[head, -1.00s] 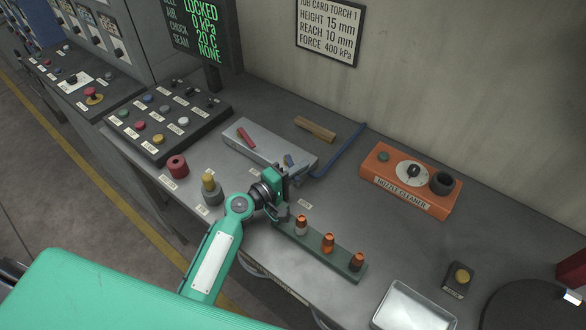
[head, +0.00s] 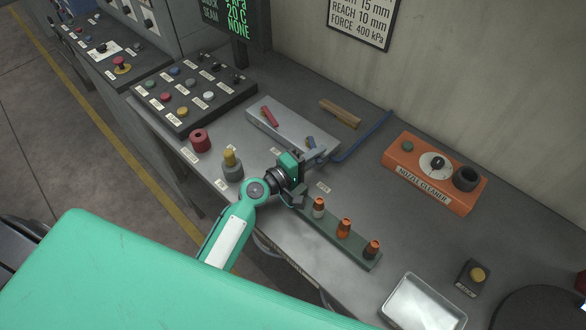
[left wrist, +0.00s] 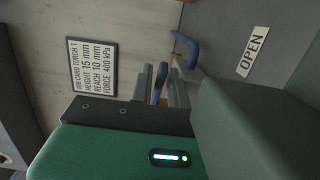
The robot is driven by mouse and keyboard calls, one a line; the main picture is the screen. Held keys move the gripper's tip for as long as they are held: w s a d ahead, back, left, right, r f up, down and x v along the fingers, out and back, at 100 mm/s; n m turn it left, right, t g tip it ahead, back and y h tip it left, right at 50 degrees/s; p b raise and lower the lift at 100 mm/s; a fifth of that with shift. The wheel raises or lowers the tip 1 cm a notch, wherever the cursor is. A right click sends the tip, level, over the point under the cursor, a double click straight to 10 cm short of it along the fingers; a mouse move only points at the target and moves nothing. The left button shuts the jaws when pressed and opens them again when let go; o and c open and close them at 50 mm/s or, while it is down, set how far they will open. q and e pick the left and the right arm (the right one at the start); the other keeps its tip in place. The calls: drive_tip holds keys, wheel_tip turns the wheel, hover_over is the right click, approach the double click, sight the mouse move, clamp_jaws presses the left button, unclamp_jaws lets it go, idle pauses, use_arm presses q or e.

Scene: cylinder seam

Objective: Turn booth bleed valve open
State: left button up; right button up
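A grey block (head: 290,128) with a red lever (head: 268,115) and a blue lever (head: 311,143) lies on the bench. I cannot read which lever is the bleed valve. My left gripper (head: 318,156) is at the block's near right end, beside the blue lever, and hides part of it. In the left wrist view, a blue piece (left wrist: 160,82) shows between two grey finger-like parts; contact cannot be made out. An OPEN label (left wrist: 253,52) lies on the bench there. My right gripper is not in view.
A green rack (head: 335,238) with orange-tipped nozzles is just in front. An orange nozzle cleaner (head: 434,172) is at right. A red spool (head: 200,141) and a yellow-topped knob (head: 232,165) stand at left.

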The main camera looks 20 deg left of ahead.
use_arm(q)
drive_tip(key=b+v, duration=0.3)
drive_tip(key=v, duration=0.7)
drive_tip(key=shift+s+f, duration=0.15)
drive_tip(key=shift+f, duration=0.05)
drive_tip(key=shift+s+a+r+b, duration=0.15)
drive_tip(key=shift+s+a+b, duration=0.2)
drive_tip(key=shift+s, duration=0.25)
drive_tip(key=shift+c, duration=0.3)
